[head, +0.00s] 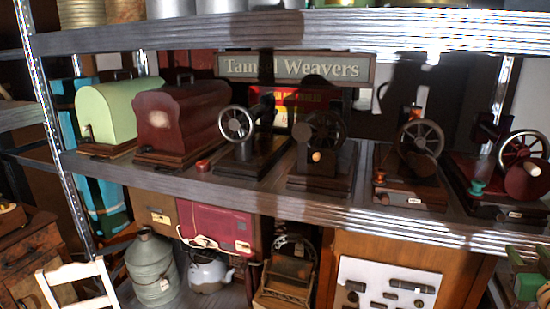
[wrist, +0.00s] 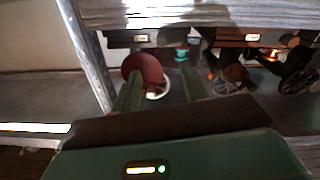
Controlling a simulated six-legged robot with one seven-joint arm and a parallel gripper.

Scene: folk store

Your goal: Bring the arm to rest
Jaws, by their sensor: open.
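My gripper (wrist: 161,78) shows in the wrist view. Its two green fingers stand apart with nothing held between them. The wrist view appears upside down. Past the fingers are a dark red machine part (wrist: 143,66) with a pale-rimmed wheel and a small teal spool (wrist: 182,54). I cannot tell how far the fingertips are from them. In the head view, green parts (head: 528,286) at the lower right corner may belong to my arm; the gripper is not clear there.
A metal shelf (head: 275,205) carries several old sewing machines, including a red one (head: 521,176) at the right end. Covered machines (head: 178,120) stand at left. Below are a galvanized can (head: 152,270), a white kettle (head: 208,271) and a white chair (head: 75,280). A shelf post (wrist: 88,52) stands beside the gripper.

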